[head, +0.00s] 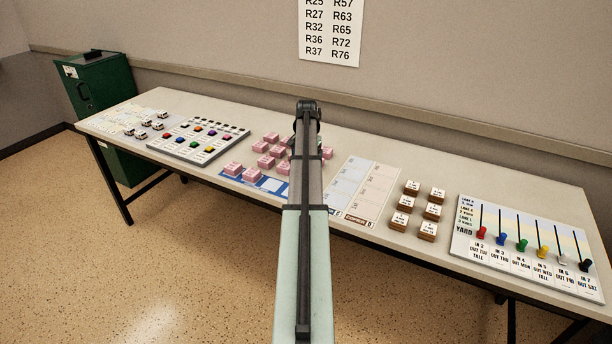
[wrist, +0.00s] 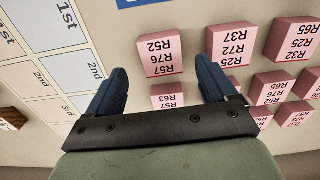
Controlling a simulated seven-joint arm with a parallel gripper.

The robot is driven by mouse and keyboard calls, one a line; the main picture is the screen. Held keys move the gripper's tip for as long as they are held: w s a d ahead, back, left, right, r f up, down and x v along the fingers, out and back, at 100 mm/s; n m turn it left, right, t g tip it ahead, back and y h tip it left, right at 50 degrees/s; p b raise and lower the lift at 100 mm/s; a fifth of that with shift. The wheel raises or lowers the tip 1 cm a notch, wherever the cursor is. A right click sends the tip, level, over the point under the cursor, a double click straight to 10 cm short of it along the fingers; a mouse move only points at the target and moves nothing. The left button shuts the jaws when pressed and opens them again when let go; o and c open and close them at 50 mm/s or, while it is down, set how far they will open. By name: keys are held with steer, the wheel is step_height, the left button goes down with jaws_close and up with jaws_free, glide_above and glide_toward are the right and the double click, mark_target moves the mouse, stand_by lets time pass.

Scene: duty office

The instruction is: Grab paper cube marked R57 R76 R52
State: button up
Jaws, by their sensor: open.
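The pink paper cube marked R57 R76 R52 (wrist: 158,62) is in the wrist view, with its label upside down there. My gripper (wrist: 161,66) is open, with its two blue fingers apart and nothing held. The cube shows in the gap between the fingertips and just beyond; I cannot tell how far below them it is. Another pink cube, with R57 and R63 readable (wrist: 168,100), shows between the fingers nearer the palm. In the head view my arm hides the gripper's fingers, and the small labels there do not let me pick out the marked cube.
A pink cube marked R37 R72 R25 (wrist: 232,58) stands close beside the right finger, with several more beyond it. The head view shows a blue-bordered mat (head: 227,177) in front of the cubes, a printed lane sheet (head: 371,190), wooden blocks (head: 411,187) and a yard board (head: 492,226).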

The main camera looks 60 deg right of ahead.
step_height(320, 180, down, 4)
steer(key=shift+w+a+f, duration=0.1)
steer(key=shift+f, duration=0.15)
steer(key=c, duration=1.1)
steer(key=shift+c, duration=0.2)
steer(key=shift+r, duration=0.15)
